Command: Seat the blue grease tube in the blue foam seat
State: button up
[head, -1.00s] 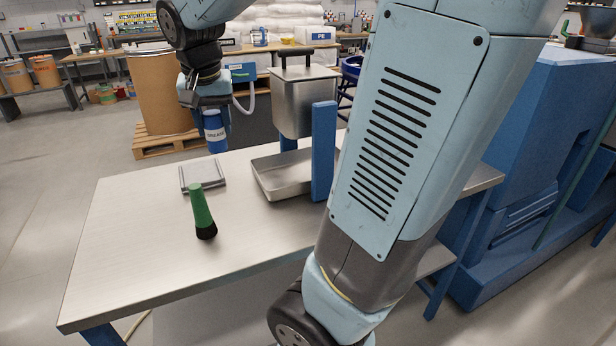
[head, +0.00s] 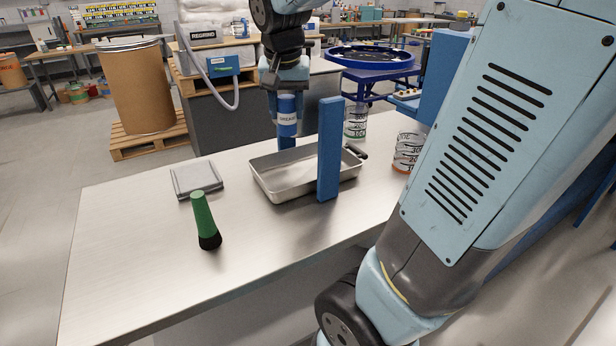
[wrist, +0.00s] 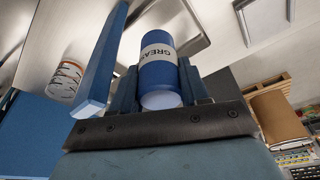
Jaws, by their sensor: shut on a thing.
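The blue grease tube (head: 287,127), with a white label band, hangs upright below my gripper (head: 286,94) in the head view. My gripper is shut on it above the far side of the table, behind the metal tray. In the wrist view the tube (wrist: 157,76) sits between the two fingers (wrist: 160,92), its label reading GREASE in part. I cannot make out a blue foam seat in either view.
A blue upright post (head: 328,150) stands beside the metal tray (head: 273,188), close right of the tube. A green-handled brush (head: 204,218) and a flat grey plate (head: 196,178) are left. Marked containers (head: 407,152) stand right. The table's front left is clear.

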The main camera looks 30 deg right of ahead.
jog(key=w+a+f+n, duration=0.2)
jog(key=a+f, duration=0.2)
jog(key=a, duration=0.6)
jog(key=w+a+f+n, duration=0.15)
jog(key=a+f, duration=0.25)
jog(key=a, duration=0.7)
send_over(235, 190)
jog(key=shift+y, duration=0.4)
notch_tip(235, 190, down, 9)
jog(key=shift+s+a+f, duration=0.1)
jog(key=shift+d+f+t, duration=0.2)
jog(key=shift+f+t, duration=0.1)
jog(key=shift+f, duration=1.45)
jog(key=o, duration=1.1)
